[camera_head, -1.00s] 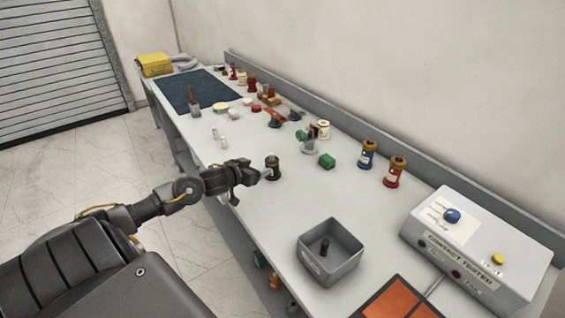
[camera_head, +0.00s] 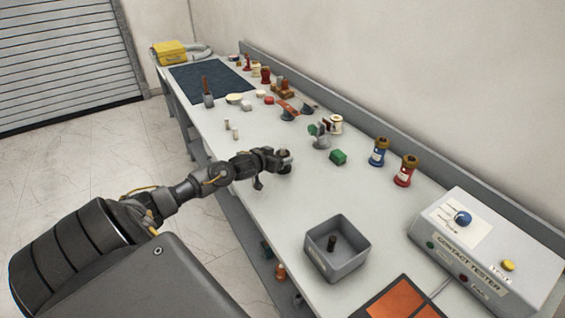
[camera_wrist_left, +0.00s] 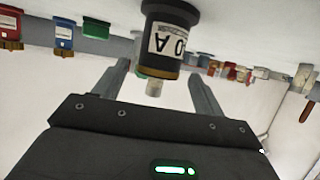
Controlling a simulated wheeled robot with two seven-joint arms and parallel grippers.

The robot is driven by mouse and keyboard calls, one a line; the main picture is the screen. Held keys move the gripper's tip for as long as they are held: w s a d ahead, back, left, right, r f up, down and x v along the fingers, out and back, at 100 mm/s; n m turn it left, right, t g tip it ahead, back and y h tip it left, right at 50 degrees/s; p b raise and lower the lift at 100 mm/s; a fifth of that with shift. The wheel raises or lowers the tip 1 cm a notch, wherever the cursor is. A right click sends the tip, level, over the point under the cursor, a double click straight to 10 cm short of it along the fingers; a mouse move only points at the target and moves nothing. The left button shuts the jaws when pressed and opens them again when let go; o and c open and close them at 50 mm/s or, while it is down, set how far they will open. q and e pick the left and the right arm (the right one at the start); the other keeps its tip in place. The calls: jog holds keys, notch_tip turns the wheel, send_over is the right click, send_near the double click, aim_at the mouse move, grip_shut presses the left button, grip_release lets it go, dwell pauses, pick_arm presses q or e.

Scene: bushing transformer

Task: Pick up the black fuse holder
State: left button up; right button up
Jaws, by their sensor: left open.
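The black fuse holder (camera_wrist_left: 168,38) hangs large at the top of the inverted left wrist view. It is a dark cylinder with a white label reading "0 A", a brass-coloured band and a pale tip. My left gripper (camera_wrist_left: 158,78) is open, with its fingers on either side of the holder's tip end in this picture. I cannot tell whether either finger touches it. In the head view my left gripper (camera_head: 284,163) is over the worktable and hides most of the holder. My right gripper is out of view.
A grey bin (camera_head: 318,262) with a small dark cylinder (camera_head: 332,243) stands nearer on the table. The contact tester (camera_head: 480,245) is at far right.

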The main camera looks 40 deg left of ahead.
aim_at(286, 154)
pick_arm(q)
jog(key=p+x, duration=0.1)
jog(key=x, duration=0.4)
jog(key=shift+s+d+f, duration=0.1)
jog(key=shift+d+f, duration=0.05)
jog(key=c, duration=1.2)
jog(key=shift+c, duration=0.2)
jog(key=shift+r, duration=0.7)
jog(key=s+d+r+b, duration=0.2)
jog(key=s+r, duration=0.9)
jog(key=s, duration=0.3)
jog(key=shift+r, duration=0.35)
